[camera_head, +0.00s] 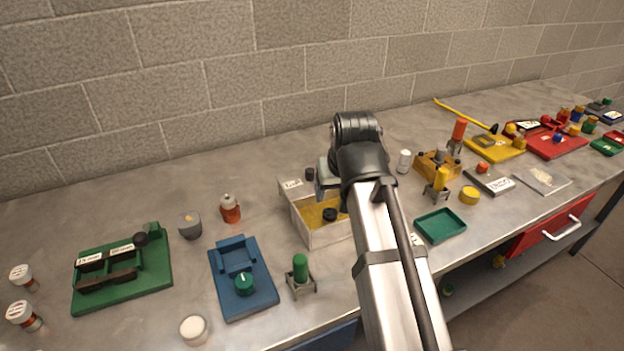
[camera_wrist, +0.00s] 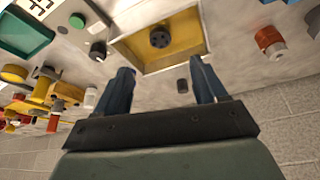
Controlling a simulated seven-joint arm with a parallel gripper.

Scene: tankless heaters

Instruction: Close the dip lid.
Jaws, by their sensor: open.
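A white open-topped box (camera_head: 322,238) with a yellow inside stands on the bench left of my arm. A round black piece (camera_head: 329,214) sits in it. The wrist view shows the yellow inside (camera_wrist: 190,33) and the black piece (camera_wrist: 160,38) from above. A pale labelled part (camera_head: 293,186) is at the box's back left; I cannot tell whether it is the dip lid. My gripper (camera_wrist: 160,75) is open, its two fingers apart beyond the box's wall-side edge. A small dark piece (camera_wrist: 182,86) shows between the fingers. In the head view my arm hides part of the box.
An orange bottle (camera_head: 230,208) is farther left. A teal tray (camera_head: 441,225) lies right of my arm. The block wall (camera_head: 200,80) runs behind.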

